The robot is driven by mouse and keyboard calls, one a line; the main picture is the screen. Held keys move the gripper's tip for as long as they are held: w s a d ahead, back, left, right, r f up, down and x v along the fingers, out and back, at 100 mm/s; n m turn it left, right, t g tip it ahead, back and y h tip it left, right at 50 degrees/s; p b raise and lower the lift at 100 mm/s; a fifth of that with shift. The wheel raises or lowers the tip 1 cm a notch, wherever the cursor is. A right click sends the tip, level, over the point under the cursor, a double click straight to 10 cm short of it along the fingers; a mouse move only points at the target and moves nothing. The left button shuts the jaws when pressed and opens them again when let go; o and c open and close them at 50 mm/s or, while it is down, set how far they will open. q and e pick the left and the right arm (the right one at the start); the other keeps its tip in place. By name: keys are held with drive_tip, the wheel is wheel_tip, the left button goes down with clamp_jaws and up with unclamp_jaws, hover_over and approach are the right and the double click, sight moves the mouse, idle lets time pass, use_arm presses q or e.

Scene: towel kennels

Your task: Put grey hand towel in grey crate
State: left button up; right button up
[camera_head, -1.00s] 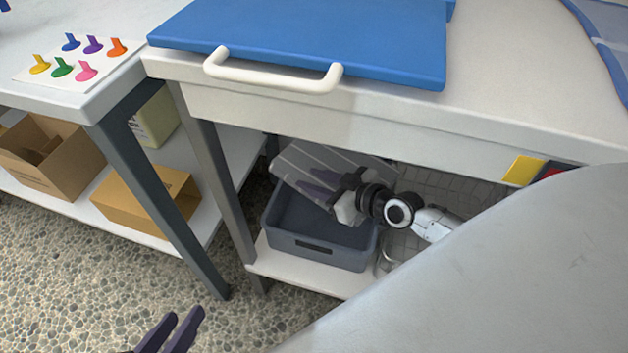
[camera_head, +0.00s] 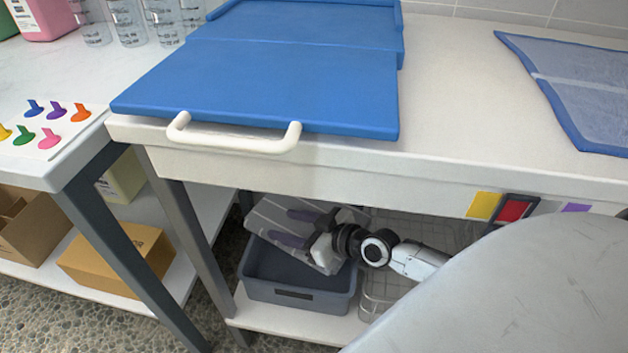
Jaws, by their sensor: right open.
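The grey crate (camera_head: 325,302) stands on the lower shelf under the white table. A grey hand towel with pale stripes (camera_head: 268,215) lies at the crate's back, slanting over its rear part, with one portion reaching down toward the crate's inside at the right. My right gripper (camera_head: 292,228) is over the crate, its dark fingers spread apart in front of the towel. The gripper hides part of the towel, and I cannot tell how much of it rests inside the crate. My left gripper is out of view.
The tabletop edge (camera_head: 330,180) overhangs the shelf closely above my right arm. A blue padded mat with a white handle (camera_head: 235,140) lies on top. A cardboard box (camera_head: 120,262) sits on the left shelf.

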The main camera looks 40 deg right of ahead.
drive_tip(key=p+v, duration=0.3)
drive_tip(key=v, duration=0.7)
drive_tip(key=shift+s, duration=0.3)
drive_tip(key=shift+s+d+r, duration=0.25)
drive_tip(key=shift+s, duration=0.25)
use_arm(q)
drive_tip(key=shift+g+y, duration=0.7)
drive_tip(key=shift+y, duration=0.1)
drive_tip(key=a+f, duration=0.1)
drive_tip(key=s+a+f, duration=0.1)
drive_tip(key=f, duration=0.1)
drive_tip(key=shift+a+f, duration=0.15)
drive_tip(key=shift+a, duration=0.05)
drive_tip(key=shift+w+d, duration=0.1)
